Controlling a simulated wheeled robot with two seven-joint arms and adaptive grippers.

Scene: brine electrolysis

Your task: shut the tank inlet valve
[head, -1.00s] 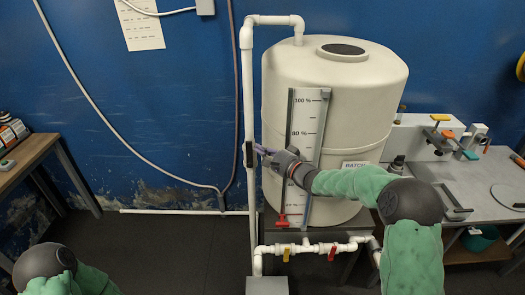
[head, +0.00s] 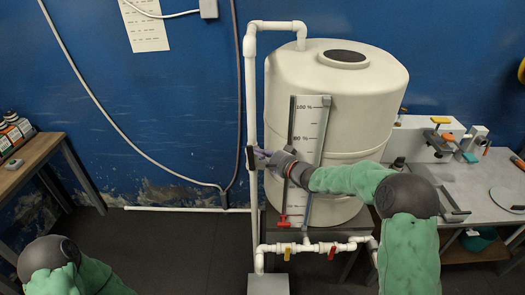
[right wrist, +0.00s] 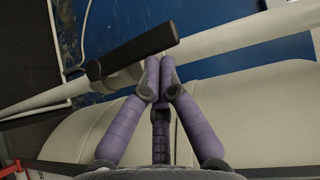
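The tank inlet valve's black handle (head: 251,158) is on the white vertical pipe (head: 250,100) left of the large cream tank (head: 335,80). In the right wrist view the handle (right wrist: 130,50) lies roughly along the pipe. My right gripper (head: 262,154) is beside the handle, on its tank side. In the right wrist view its purple fingers (right wrist: 160,60) are together with nothing visible between them. Their tips are close to one end of the handle; I cannot tell whether they touch it. My left gripper is out of view; only my left arm shows at lower left.
A white level gauge (head: 308,135) stands in front of the tank. Lower pipework has a red handle (head: 284,222), a yellow handle (head: 287,250) and another red handle (head: 331,253). A grey workbench (head: 490,185) is at right and a wooden table (head: 35,150) at left.

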